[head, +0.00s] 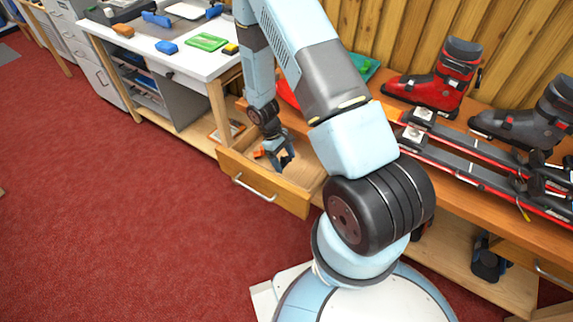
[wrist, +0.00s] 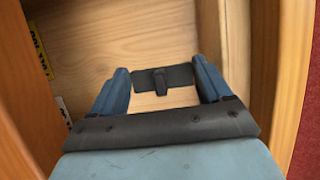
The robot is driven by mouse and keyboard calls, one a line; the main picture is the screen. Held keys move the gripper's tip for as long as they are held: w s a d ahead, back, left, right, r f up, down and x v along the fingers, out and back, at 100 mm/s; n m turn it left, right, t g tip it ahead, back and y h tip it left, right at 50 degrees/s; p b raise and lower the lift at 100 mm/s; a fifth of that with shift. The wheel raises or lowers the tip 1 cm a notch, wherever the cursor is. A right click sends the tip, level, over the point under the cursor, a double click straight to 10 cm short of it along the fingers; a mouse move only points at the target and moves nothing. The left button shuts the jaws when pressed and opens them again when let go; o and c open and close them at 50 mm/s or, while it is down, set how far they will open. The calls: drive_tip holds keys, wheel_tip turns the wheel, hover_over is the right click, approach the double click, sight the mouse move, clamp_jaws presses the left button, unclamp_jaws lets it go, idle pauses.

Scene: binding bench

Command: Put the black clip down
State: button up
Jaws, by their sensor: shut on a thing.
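My gripper (head: 283,160) points down into an open wooden drawer (head: 291,195) at the front of the bench. In the wrist view, my gripper (wrist: 163,88) is shut on the black clip (wrist: 180,75), a flat dark plate with a small raised tab, held between the two blue fingers. The pale wooden drawer floor (wrist: 110,40) lies beyond the clip. I cannot tell whether the clip touches the floor.
A small orange thing (head: 258,153) lies by my gripper in the head view. Ski boots (head: 440,78) and skis (head: 465,172) are on the bench to the right. A white table (head: 150,38) with colored items stands at the left. Drawer walls surround the gripper closely.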

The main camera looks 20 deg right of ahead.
sight(282, 162)
drive_tip(key=shift+f, duration=2.15)
drive_tip(key=o, duration=0.8)
